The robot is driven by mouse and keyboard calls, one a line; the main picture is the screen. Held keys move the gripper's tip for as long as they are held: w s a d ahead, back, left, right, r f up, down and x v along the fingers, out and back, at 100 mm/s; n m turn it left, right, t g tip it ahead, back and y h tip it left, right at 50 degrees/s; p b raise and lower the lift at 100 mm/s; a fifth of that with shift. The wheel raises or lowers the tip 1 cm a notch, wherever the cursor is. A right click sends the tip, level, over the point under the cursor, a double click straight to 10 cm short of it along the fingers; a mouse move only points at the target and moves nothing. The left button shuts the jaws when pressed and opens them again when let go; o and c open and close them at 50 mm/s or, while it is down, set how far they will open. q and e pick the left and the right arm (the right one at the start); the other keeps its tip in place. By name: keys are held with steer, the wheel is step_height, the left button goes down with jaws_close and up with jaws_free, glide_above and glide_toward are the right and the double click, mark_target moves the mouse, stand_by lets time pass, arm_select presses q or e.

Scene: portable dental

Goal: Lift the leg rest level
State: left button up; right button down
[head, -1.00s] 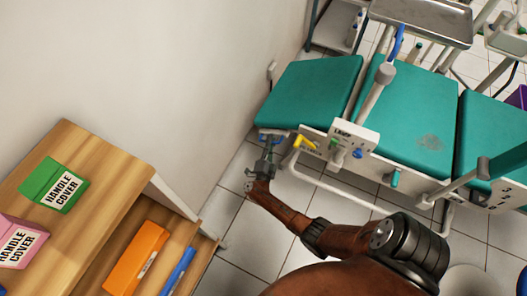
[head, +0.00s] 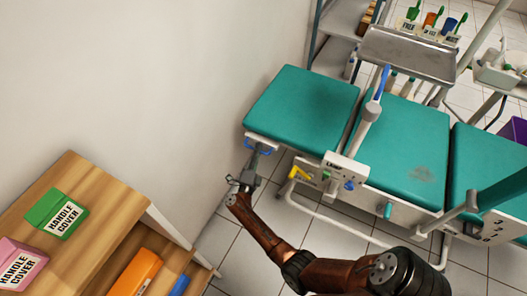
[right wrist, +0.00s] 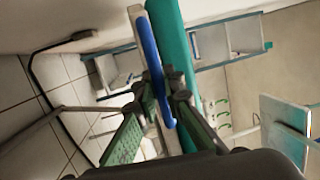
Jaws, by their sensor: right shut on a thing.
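The leg rest is the teal padded end section (head: 303,108) of the dental chair, at its left end beside the wall in the head view. It looks roughly in line with the teal seat (head: 402,150), but I cannot tell whether it is exactly level. A blue handle (head: 264,150) sits under its near edge, and the handle also shows large in the right wrist view (right wrist: 149,48). My right gripper (head: 256,158) is shut on this blue handle, its fingers on either side of the bar in the right wrist view (right wrist: 164,92). My left gripper is not in view.
A control panel (head: 345,172) and a yellow lever (head: 298,173) are right of my gripper on the chair's side. A metal tray (head: 408,52) hangs over the chair. A wooden shelf unit (head: 105,225) stands at the lower left. Tiled floor lies between.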

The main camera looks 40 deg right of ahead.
steer(key=shift+w+r, duration=0.1)
steer(key=shift+r, duration=0.2)
steer(key=c, duration=2.2)
jaws_free()
steer(key=shift+a+r, duration=0.1)
steer(key=shift+r, duration=0.05)
steer(key=shift+o, duration=0.9)
steer(key=shift+f, duration=0.25)
steer(key=v, duration=1.2)
steer(key=shift+r, duration=0.1)
